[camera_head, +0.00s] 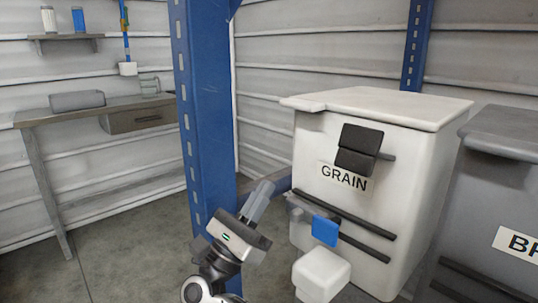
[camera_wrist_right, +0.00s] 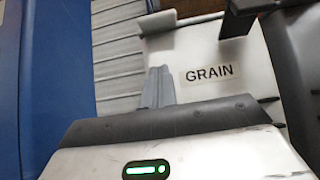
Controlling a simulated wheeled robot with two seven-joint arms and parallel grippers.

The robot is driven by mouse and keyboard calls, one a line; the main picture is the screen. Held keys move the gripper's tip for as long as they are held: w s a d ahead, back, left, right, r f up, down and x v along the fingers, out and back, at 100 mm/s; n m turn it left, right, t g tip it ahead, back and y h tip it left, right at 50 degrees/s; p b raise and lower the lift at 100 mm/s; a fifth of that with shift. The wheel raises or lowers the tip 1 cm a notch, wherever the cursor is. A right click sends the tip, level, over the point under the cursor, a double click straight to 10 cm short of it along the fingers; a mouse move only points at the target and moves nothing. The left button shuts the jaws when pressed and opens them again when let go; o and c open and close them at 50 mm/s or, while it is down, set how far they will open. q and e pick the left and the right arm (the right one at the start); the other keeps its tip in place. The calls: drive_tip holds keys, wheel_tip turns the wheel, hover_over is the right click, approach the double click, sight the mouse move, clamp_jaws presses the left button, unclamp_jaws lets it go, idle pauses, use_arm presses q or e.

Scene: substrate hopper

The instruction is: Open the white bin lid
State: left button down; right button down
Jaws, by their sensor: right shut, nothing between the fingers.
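The white bin (camera_head: 390,216) stands right of centre, with a GRAIN label (camera_head: 342,177) on its front. Its white lid (camera_head: 375,106) lies flat on top and looks shut. A black latch-like block (camera_head: 360,139) sits on the bin's front above the label. My right gripper (camera_head: 262,194) is shut and empty, left of the bin's front and below lid height, its fingers pointing up. In the right wrist view its closed fingers (camera_wrist_right: 158,87) appear in front of the bin (camera_wrist_right: 238,54), left of the label; contact cannot be told. My left gripper is not in view.
A blue post (camera_head: 205,120) stands close left of my right gripper. A grey bin (camera_head: 490,200) stands close to the right of the white one. A white scoop-like piece (camera_head: 321,272) and a blue part (camera_head: 325,230) are at the bin's lower front. A bench (camera_head: 95,112) is back left.

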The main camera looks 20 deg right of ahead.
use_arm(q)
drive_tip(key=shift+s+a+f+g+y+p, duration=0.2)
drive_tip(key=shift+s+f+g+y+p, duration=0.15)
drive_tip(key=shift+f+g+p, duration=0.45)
use_arm(e)
drive_tip(key=x, duration=0.4)
drive_tip(key=s+a+r+x, duration=0.1)
drive_tip(key=x, duration=0.3)
drive_tip(key=r+x, duration=0.1)
drive_tip(key=x, duration=0.3)
drive_tip(key=shift+a+r, duration=0.15)
drive_tip(key=shift+r, duration=0.2)
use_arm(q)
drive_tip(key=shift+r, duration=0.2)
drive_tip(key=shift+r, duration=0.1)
